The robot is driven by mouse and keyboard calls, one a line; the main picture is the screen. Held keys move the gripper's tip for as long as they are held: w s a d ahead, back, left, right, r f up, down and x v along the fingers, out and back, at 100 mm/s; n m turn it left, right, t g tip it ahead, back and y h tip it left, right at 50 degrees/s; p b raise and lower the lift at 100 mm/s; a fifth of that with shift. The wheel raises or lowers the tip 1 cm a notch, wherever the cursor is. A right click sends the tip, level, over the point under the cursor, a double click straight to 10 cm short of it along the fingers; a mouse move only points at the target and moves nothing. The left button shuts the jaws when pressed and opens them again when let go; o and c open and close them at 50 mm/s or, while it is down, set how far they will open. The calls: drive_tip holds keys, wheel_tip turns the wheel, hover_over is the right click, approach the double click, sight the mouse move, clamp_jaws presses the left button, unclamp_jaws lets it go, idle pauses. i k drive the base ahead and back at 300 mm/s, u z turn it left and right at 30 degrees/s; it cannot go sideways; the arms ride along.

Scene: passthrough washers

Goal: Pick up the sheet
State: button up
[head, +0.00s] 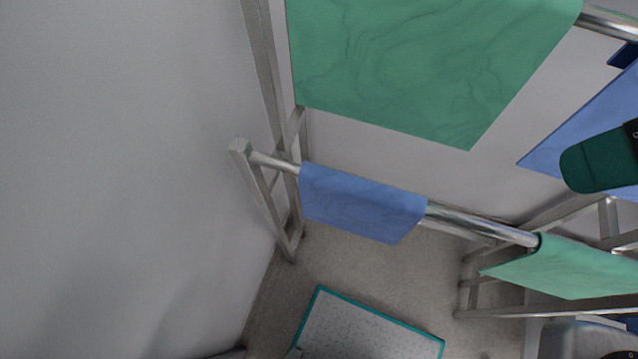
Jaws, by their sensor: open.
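Several sheets hang over metal rails in the head view, and I cannot tell which one the task means. A large green sheet (420,65) with a faint wavy pattern hangs at the top. A smaller blue sheet (358,203) is draped over a lower rail in the middle. A light green sheet (570,268) hangs at the lower right. Part of another blue sheet (565,145) shows at the right edge. I cannot make out my gripper in this view, and no sheet is visibly held.
The lower metal rail (485,226) runs from a grey frame (262,190) toward the right. A teal-edged speckled panel (365,330) lies below. A dark green rounded object (598,162) juts in from the right. A plain grey wall (110,170) fills the left.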

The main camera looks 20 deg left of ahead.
sight(379, 213)
drive_tip(key=u, duration=1.05)
